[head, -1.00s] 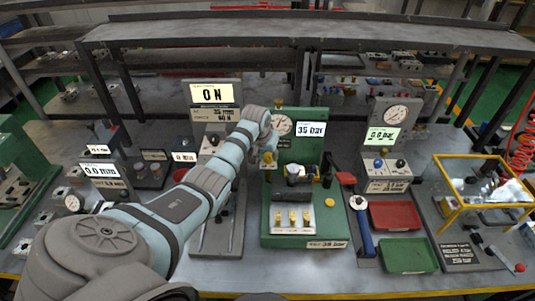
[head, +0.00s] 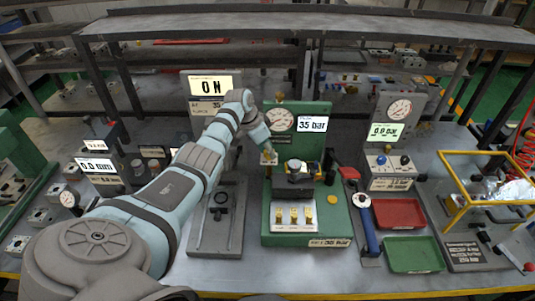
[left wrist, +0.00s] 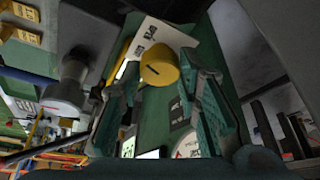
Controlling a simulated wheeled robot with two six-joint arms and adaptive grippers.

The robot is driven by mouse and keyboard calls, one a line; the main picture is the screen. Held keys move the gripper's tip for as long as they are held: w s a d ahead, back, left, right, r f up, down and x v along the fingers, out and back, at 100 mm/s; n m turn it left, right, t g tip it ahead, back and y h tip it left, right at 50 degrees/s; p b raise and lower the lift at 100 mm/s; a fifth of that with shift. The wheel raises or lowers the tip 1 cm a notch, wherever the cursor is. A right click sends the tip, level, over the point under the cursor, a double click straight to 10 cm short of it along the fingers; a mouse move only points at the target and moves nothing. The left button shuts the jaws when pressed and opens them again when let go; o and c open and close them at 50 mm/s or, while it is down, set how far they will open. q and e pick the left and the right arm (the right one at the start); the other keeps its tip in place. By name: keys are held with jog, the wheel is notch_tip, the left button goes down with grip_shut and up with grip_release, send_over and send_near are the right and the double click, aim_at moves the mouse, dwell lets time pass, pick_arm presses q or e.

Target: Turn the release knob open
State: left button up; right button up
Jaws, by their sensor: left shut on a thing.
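The green valve station (head: 275,228) stands at the middle of the bench, with a round gauge (head: 281,120) and a display (head: 312,124) reading 35 bar. A yellow knob (head: 269,159) sits at the left of its upright panel. My left gripper (head: 266,150) reaches it from the upper left and partly hides it. In the left wrist view, the yellow knob (left wrist: 159,66) with a dark slot lies between the two fingertips, and the left gripper (left wrist: 157,76) is shut on it. A dark clamped block (head: 298,178) sits on the station. My right gripper is in no view.
A force stand (head: 218,215) reading 0 N is left of the station. A blue-handled tool (head: 367,228), a red tray (head: 396,213), a green tray (head: 411,254) and a yellow-framed bin (head: 447,193) are to the right. Bare bench shows in front.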

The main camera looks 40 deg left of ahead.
pick_arm(q)
jog(key=m+b, duration=0.1)
jog(key=b, duration=0.1)
jog(key=shift+w+f+m+h+b, duration=0.1)
jog(key=shift+f+m+h+b, duration=0.15)
jog(key=shift+m+h+b, duration=0.15)
jog(key=shift+r+m+b, duration=0.2)
jog(key=shift+m+b, duration=0.4)
jog(key=shift+b, duration=0.05)
jog(key=o, duration=1.1)
jog(key=shift+o, duration=0.2)
jog(key=v, duration=0.7)
jog(key=shift+a+r, duration=0.2)
jog(key=shift+r, duration=0.15)
